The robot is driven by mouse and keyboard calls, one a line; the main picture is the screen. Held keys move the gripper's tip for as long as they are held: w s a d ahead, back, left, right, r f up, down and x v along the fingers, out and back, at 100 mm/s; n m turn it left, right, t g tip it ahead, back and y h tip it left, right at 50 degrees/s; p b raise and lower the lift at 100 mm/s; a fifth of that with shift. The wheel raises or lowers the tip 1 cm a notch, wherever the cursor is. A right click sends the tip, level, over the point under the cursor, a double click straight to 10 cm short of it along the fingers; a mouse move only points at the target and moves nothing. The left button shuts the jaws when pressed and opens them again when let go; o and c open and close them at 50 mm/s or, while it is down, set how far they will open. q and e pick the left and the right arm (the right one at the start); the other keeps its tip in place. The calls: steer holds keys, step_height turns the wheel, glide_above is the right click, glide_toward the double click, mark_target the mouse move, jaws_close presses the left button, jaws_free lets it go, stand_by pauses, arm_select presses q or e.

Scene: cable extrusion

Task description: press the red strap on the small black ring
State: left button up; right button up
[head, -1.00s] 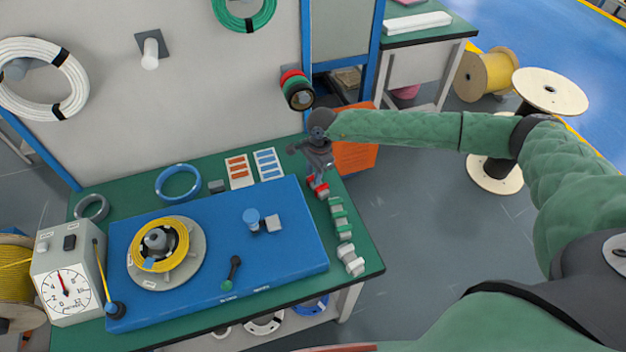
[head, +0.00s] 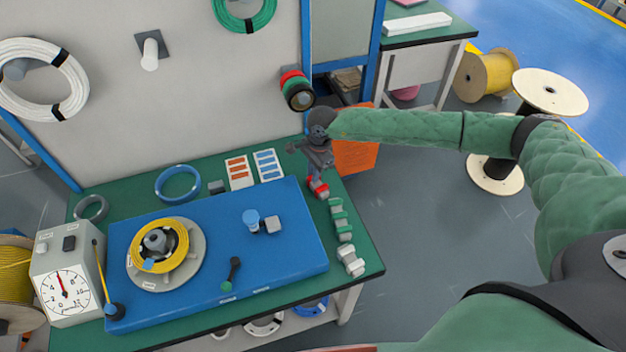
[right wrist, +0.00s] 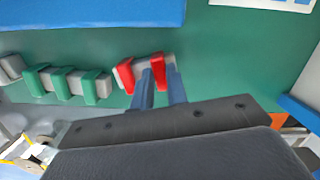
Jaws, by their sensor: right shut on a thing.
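The red strap (head: 320,192), a grey piece with red ends, lies at the head of a row on the right of the green table; it also shows in the right wrist view (right wrist: 126,76). Another dark ring (head: 301,98) hangs with red and green ones on a wall peg. My left gripper is out of view.
Green straps (head: 338,217) and white ones (head: 351,261) continue the row towards the front. A raised blue board (head: 290,225) with a yellow coil (head: 174,247) is left of the row. A blue ring (head: 160,183) and label cards (head: 238,181) lie behind it.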

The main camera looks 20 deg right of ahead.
step_height(320, 180, up, 7)
steer(key=p, duration=0.1)
steer(key=shift+r, duration=0.2)
stand_by(0.6)
steer(key=shift+s+f, duration=0.1)
